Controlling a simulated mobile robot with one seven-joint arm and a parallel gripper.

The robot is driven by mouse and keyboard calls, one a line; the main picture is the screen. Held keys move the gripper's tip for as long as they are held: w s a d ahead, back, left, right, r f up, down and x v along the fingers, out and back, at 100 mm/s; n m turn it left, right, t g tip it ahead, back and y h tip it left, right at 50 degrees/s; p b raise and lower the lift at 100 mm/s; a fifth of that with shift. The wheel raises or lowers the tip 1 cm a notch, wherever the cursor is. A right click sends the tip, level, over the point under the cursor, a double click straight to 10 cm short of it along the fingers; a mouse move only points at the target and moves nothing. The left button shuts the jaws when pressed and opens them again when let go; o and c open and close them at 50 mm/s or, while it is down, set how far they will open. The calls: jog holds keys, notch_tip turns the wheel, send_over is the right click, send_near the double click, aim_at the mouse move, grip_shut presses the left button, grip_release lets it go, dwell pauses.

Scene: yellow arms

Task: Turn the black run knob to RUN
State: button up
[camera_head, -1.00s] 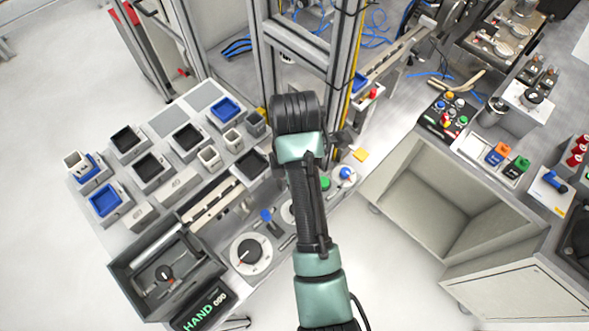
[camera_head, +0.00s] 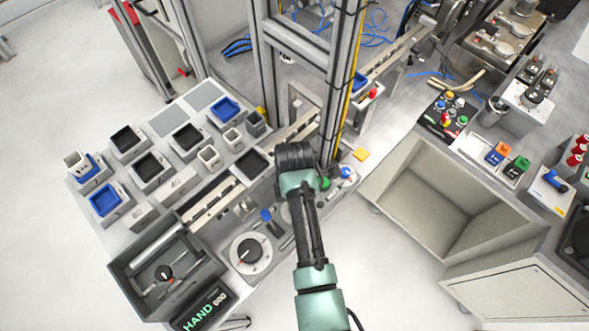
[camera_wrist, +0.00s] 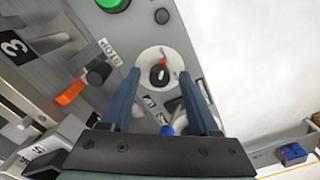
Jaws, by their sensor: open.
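The black run knob (camera_wrist: 161,75) sits on a round white dial in the wrist view, with a small red mark at its upper edge. In the head view my arm hides this knob and the fingers.
A blue part (camera_wrist: 168,129) shows between the fingers, nearer the palm. In the head view a larger dial (camera_head: 250,252) and an upright metal frame (camera_head: 335,90) stand near my arm.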

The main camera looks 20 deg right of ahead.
grip_shut()
jog(key=shift+m, duration=0.4)
jog(key=m+p, duration=0.1)
jog(key=m, duration=0.2)
jog(key=shift+r+p, duration=0.1)
jog(key=shift+p, duration=0.3)
jog(key=m+p, duration=0.1)
jog(key=m, duration=0.4)
jog(key=shift+p, duration=0.3)
jog(key=m+p, duration=0.1)
jog(key=m, duration=0.3)
jog(key=shift+m, duration=0.4)
jog(key=m, duration=0.4)
jog(key=shift+m, duration=0.3)
